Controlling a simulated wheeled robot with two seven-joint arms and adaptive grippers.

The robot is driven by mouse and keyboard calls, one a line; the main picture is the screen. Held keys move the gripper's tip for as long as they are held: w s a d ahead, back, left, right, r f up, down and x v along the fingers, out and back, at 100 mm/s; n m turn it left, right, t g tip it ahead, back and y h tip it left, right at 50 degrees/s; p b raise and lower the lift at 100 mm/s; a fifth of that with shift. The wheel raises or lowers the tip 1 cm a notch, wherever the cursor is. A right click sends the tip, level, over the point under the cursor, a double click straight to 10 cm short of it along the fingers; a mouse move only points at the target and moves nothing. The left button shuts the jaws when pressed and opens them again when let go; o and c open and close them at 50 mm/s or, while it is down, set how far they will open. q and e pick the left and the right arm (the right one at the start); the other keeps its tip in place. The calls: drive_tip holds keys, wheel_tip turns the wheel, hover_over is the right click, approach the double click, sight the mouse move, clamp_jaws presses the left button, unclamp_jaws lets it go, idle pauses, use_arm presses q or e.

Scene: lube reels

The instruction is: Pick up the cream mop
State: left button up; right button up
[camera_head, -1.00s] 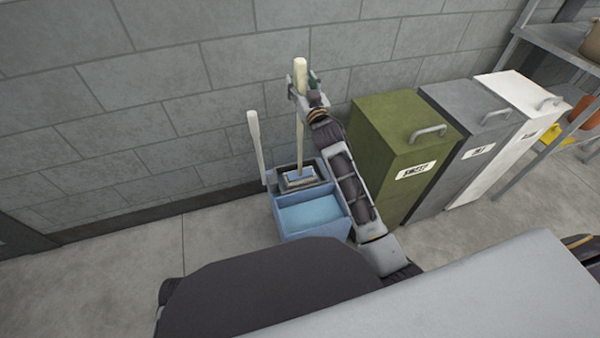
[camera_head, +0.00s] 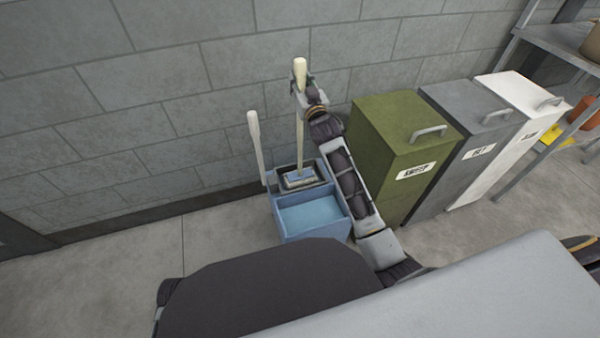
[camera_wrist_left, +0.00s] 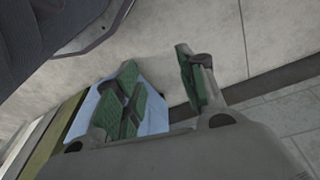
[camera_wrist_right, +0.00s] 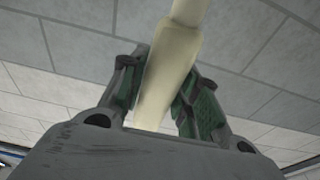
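The cream mop (camera_head: 300,130) stands nearly upright, its lower end in the wringer part of the blue mop bucket (camera_head: 311,217). In the right wrist view, the handle (camera_wrist_right: 165,80) runs between the two green-padded fingers, which press in on both sides. My left gripper (camera_wrist_left: 160,90) shows only in its wrist view, its green-padded fingers apart with nothing held between them. A light blue surface shows behind its fingers, probably the bucket.
A second, whiter handle (camera_head: 256,145) stands at the bucket's left side. Green (camera_head: 400,150), grey (camera_head: 465,150) and white (camera_head: 515,110) bins stand in a row to the right, close to my right arm. A block wall is behind; floor is clear at left.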

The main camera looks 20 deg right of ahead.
sight(300, 59)
drive_tip(key=c, duration=0.5)
drive_tip(key=shift+r, duration=0.6)
wheel_tip(300, 59, up, 7)
drive_tip(key=shift+f+p, duration=0.1)
drive_tip(key=shift+p, duration=1)
use_arm(q)
drive_tip(key=shift+g, duration=0.3)
drive_tip(key=shift+s+a+f, duration=0.15)
drive_tip(key=shift+f, duration=0.65)
drive_tip(key=shift+s+a+f, duration=0.1)
drive_tip(key=shift+s+f, duration=0.05)
drive_tip(key=shift+f, duration=0.6)
drive_tip(key=shift+s+a+f, duration=0.15)
drive_tip(key=shift+f, duration=0.65)
use_arm(e)
drive_tip(key=shift+r, duration=1.1)
use_arm(q)
drive_tip(key=shift+a, duration=0.15)
